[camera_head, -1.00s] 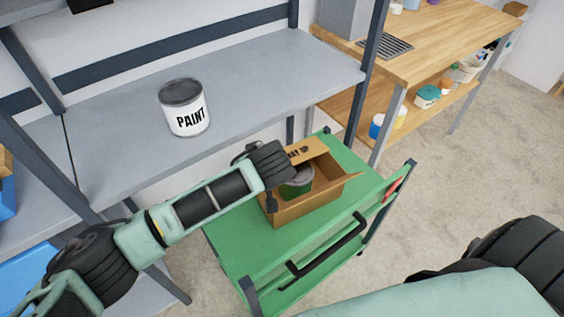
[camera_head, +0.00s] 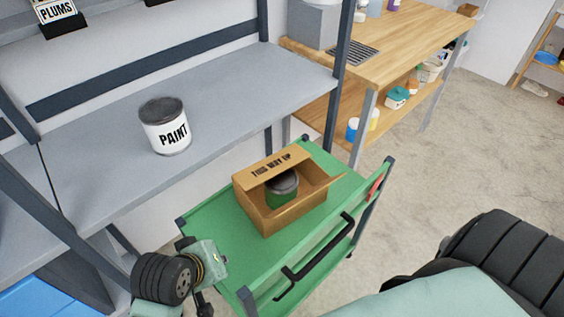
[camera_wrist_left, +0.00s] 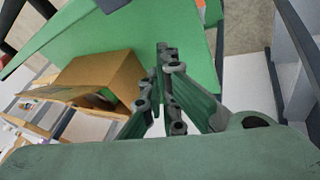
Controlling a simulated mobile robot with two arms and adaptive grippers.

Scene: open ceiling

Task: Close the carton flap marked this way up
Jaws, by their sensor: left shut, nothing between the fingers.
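The brown carton (camera_head: 268,222) stands on the green cart top, open, with a green can with a grey lid (camera_head: 284,184) inside. Its flap marked THIS WAY UP (camera_head: 272,168) is along the far side, tilted, and leaves the can showing. Another flap (camera_head: 312,198) sticks outward at the right. My left gripper is low at the left near the cart's corner, mostly hidden by its wrist in the head view. In the left wrist view the left gripper (camera_wrist_left: 165,58) is shut and empty, apart from the carton (camera_wrist_left: 105,72). My right gripper is out of view.
The green cart (camera_head: 222,232) has a black handle (camera_head: 320,250) at its front. A paint can (camera_head: 165,126) stands on the grey shelf (camera_head: 235,100) behind. A wooden workbench (camera_head: 400,45) is at the back right. Cart surface left of the carton is clear.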

